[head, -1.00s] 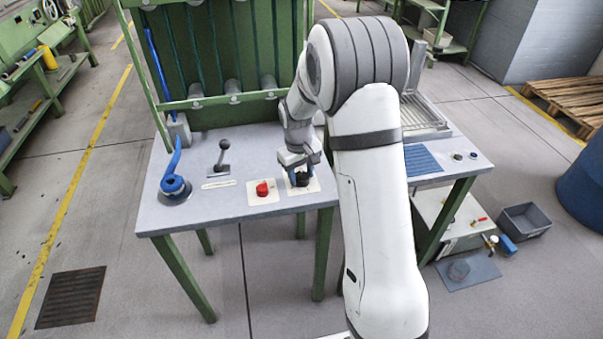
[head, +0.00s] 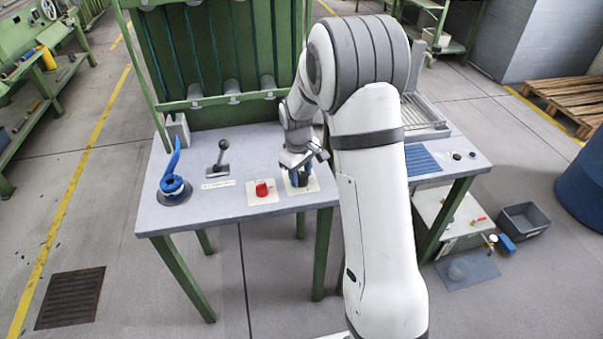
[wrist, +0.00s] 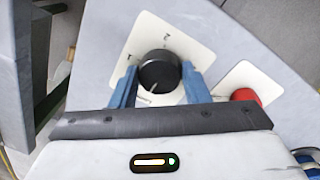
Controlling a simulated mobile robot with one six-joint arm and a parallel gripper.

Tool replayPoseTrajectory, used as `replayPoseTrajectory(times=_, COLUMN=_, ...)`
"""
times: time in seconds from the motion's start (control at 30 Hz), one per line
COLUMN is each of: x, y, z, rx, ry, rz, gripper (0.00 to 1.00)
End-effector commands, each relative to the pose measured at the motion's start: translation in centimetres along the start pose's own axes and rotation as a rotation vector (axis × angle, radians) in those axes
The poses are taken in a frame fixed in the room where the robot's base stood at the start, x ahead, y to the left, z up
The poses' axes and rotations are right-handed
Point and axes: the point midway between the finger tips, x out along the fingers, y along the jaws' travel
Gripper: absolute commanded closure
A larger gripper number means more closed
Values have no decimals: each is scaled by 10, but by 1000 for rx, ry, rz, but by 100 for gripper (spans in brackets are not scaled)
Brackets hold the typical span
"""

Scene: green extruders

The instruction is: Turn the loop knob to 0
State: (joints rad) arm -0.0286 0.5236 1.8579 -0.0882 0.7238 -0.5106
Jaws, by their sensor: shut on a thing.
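The black knob (wrist: 159,72) sits on a white plate (wrist: 185,42) in the wrist view, with small dark marks on the plate around it. A white pointer line shows on the knob's lower side in that view. My gripper (wrist: 160,82) is shut on the black knob, with a blue finger on either side. In the head view my gripper (head: 301,178) is over the white plate (head: 290,190) near the table's front edge, and it mostly hides the knob. The labels are too small to read surely.
A red knob (head: 262,189) on its own plate is just left of my gripper; it also shows in the wrist view (wrist: 246,96). A lever with a black ball (head: 223,146) and a blue-handled device (head: 173,183) stand farther left on the grey table (head: 225,207).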

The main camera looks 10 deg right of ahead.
Motion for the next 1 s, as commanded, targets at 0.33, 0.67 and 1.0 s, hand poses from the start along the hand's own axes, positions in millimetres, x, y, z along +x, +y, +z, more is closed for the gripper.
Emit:
replayPoseTrajectory(times=0.33, x=0, y=0, z=0, rx=-1, ry=1, rz=1, gripper=36)
replayPoseTrajectory(times=0.67, x=-9, y=0, z=-1, rx=0, ry=2, rz=2, gripper=36)
replayPoseTrajectory(times=1.0, x=-64, y=0, z=-1, rx=-1, ry=3, rz=2, gripper=36)
